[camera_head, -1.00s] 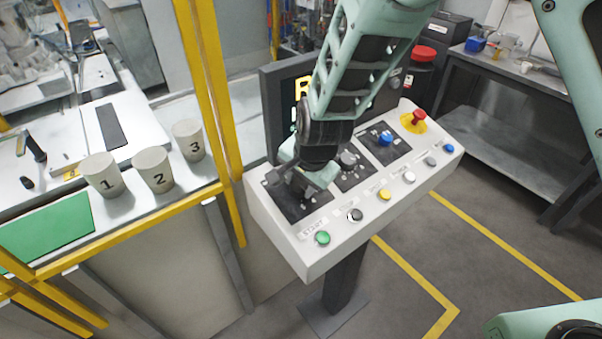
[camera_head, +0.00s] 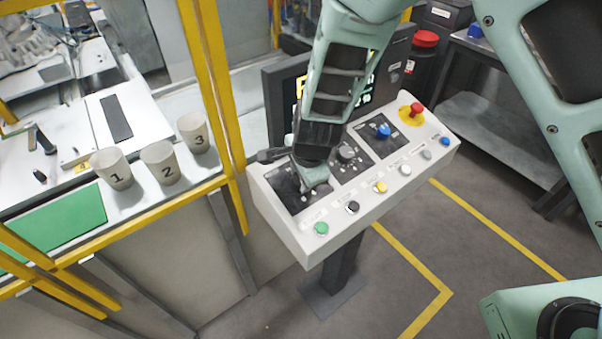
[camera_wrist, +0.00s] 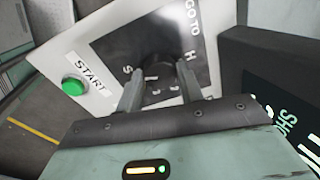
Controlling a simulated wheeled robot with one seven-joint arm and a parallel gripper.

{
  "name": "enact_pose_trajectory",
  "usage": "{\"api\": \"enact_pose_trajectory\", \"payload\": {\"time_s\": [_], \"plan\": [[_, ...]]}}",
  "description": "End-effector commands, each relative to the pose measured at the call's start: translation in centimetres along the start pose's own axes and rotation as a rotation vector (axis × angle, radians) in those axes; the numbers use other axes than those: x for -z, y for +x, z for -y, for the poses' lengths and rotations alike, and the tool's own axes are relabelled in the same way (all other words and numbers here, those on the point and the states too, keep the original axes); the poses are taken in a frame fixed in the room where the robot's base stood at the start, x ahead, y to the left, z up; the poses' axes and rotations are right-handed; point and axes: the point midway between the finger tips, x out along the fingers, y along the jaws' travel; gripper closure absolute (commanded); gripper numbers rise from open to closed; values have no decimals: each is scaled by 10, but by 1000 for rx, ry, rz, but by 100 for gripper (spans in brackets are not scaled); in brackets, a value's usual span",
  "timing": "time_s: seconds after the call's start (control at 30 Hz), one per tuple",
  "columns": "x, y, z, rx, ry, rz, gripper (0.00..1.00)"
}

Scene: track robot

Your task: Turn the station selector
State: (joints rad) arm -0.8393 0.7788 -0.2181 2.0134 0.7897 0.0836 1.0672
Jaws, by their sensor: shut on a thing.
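The station selector is a dark knob (camera_wrist: 161,72) on a black plate (camera_wrist: 115,43) marked GOTO, with letters around it. My gripper (camera_wrist: 160,84) has one finger on each side of the knob and is shut on it. In the head view my gripper (camera_head: 310,187) is over the leftmost black plate (camera_head: 287,187) of the white control panel (camera_head: 303,240). My wrist hides most of that knob there. The knob's exact pointing direction cannot be told.
A screen (camera_head: 285,95) stands behind. A yellow post (camera_head: 213,90) is at left.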

Motion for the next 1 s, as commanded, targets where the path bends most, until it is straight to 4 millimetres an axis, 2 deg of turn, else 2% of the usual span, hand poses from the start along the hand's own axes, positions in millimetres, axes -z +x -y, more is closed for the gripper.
{"api": "enact_pose_trajectory", "payload": {"time_s": [0.27,0.3,0.37,0.63,0.77,0.87,1.0], "plan": [[0,0,1,3,0,0,86],[0,0,1,3,0,0,55],[0,0,1,2,0,0,41],[0,-1,0,1,-1,0,41],[-1,-8,1,3,-3,0,41],[-1,-23,1,5,-4,1,41],[-2,-55,1,5,-5,2,41]]}}
